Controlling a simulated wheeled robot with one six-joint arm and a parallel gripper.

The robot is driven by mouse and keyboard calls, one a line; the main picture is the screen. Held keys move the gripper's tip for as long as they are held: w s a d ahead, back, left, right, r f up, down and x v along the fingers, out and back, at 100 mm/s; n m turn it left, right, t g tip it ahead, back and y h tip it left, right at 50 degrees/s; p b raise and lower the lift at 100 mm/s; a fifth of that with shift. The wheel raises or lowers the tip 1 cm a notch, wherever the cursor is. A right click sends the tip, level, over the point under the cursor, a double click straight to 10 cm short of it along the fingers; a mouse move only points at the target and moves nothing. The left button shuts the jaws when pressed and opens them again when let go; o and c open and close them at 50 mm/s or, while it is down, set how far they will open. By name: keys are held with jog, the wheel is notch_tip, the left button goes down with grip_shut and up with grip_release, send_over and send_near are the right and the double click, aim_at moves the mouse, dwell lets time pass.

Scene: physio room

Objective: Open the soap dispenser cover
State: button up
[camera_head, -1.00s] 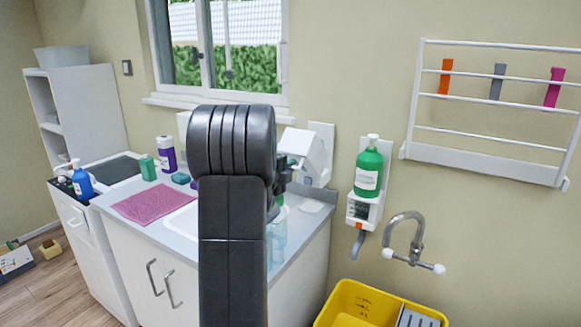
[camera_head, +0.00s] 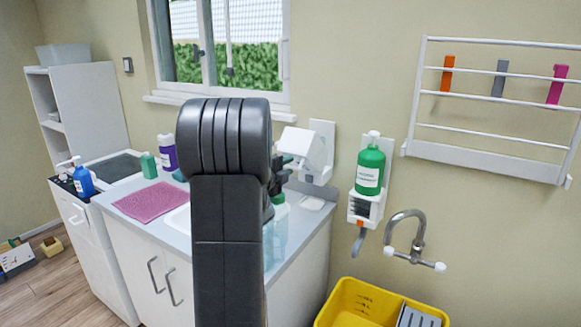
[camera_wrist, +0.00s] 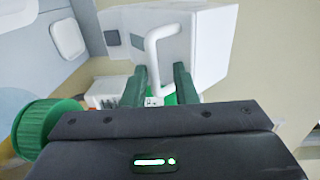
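The white soap dispenser (camera_head: 302,148) is on the wall right of the window, partly hidden by my arm. Its boxy cover (camera_wrist: 205,30) fills the upper middle of the wrist view and looks tilted out from the back plate (camera_head: 322,130). I cannot tell how wide the gap is. A white loop handle (camera_wrist: 151,47) stands out from the cover. My gripper (camera_wrist: 161,82) has its two green fingers apart, at the handle's lower end. Whether they touch it is unclear. In the head view the gripper (camera_head: 283,165) is mostly hidden behind my arm.
A green bottle in a wall holder (camera_head: 368,205) hangs to the right, above a tap (camera_head: 418,240) and a yellow bin (camera_head: 340,300). The counter (camera_head: 290,250) below bears a pink cloth (camera_head: 150,201) and several bottles. A green cap (camera_wrist: 45,125) is close at left in the wrist view.

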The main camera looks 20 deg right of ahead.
jog(key=f+v, duration=0.1)
jog(key=v, duration=1)
jog(key=shift+r+b, duration=0.3)
jog(key=shift+r, duration=0.15)
jog(key=shift+x, duration=3.2)
jog(key=shift+r, duration=0.15)
